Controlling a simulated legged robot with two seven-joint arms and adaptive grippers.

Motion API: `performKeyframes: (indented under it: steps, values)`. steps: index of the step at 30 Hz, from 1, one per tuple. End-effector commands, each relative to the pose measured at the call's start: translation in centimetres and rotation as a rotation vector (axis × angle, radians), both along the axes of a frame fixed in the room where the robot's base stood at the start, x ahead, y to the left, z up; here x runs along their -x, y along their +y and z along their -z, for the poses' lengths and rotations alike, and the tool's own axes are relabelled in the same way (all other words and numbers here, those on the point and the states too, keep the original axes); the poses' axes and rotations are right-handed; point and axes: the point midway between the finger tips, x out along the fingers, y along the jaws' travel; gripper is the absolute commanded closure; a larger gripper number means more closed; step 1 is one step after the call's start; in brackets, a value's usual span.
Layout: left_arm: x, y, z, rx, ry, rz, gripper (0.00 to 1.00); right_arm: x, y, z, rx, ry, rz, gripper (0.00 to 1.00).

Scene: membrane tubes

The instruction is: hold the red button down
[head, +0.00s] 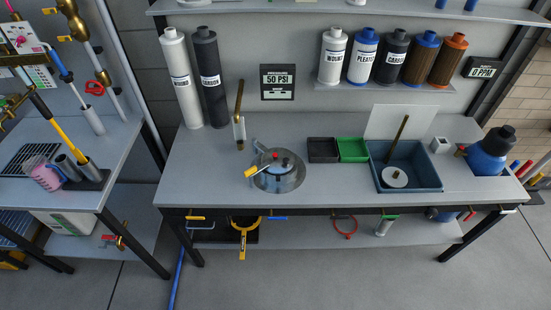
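A small red spot (285,162) shows on top of a round device with a blue and grey top (272,167) and a yellow lever (251,171). The device sits in the round metal basin (293,181) in the middle of the grey workbench. The red spot may be the red button, but it is too small to tell. Neither of my grippers is in view, and nothing is seen touching the device.
A blue tank (487,155) stands at the far right. The bench's left part is clear.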

Motion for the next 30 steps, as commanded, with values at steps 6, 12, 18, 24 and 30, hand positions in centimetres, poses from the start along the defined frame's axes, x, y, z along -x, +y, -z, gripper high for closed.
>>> performKeyframes:
  steps: [6,12,18,24,30]
  values:
    - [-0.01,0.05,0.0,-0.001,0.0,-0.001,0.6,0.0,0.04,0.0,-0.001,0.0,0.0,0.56]
    - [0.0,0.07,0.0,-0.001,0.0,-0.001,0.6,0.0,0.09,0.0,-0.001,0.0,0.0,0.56]
    - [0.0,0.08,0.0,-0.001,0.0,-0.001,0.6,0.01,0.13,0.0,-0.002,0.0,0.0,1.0]
    - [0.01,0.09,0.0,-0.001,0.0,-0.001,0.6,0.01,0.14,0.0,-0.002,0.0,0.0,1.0]
    - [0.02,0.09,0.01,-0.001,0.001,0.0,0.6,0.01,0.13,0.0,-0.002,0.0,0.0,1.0]
